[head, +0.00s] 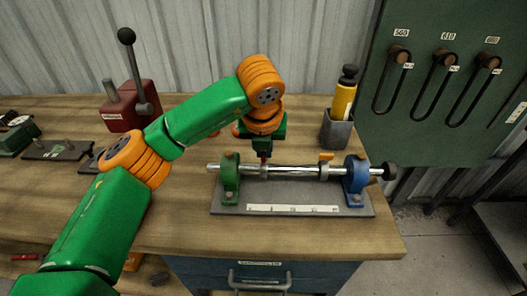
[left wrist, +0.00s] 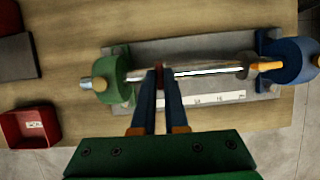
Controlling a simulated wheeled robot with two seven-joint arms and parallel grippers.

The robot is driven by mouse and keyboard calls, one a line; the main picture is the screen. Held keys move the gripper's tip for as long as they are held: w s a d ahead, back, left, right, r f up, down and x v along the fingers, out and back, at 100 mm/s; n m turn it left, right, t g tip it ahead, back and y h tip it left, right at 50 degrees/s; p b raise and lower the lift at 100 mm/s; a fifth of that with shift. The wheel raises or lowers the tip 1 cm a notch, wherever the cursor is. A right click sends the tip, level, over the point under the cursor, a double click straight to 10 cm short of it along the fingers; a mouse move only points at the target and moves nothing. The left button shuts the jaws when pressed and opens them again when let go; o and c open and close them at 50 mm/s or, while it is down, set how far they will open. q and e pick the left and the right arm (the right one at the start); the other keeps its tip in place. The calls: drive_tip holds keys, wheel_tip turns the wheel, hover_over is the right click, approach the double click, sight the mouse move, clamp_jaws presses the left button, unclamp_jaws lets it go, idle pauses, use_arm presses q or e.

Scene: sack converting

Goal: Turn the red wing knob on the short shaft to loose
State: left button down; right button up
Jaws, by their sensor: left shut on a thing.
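The short shaft (head: 295,171) is a shiny steel rod lying across a grey base plate (head: 225,208), held by a green bearing block (head: 230,178) and a blue one (head: 355,175). My left gripper (head: 264,155) points down at the shaft just right of the green block. In the left wrist view my left gripper's fingers (left wrist: 160,78) are shut on the red wing knob (left wrist: 159,68), of which only a small dark red part shows between them. A second collar with an orange wing knob (head: 326,156) sits farther right; this knob also shows in the wrist view (left wrist: 268,65).
A grey holder with a yellow bottle (head: 343,100) stands behind the blue block. A black round knob (head: 390,171) ends the shaft at right. A red bin (left wrist: 32,127) lies left of the green block. A dark red lever press (head: 130,105) stands at back left.

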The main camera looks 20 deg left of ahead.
use_arm(q)
drive_tip(key=shift+n, duration=0.3)
drive_tip(key=c, duration=0.9)
unclamp_jaws()
drive_tip(key=shift+c, duration=0.2)
drive_tip(key=shift+r, duration=0.1)
drive_tip(key=v, duration=0.7)
drive_tip(key=shift+b, duration=0.45)
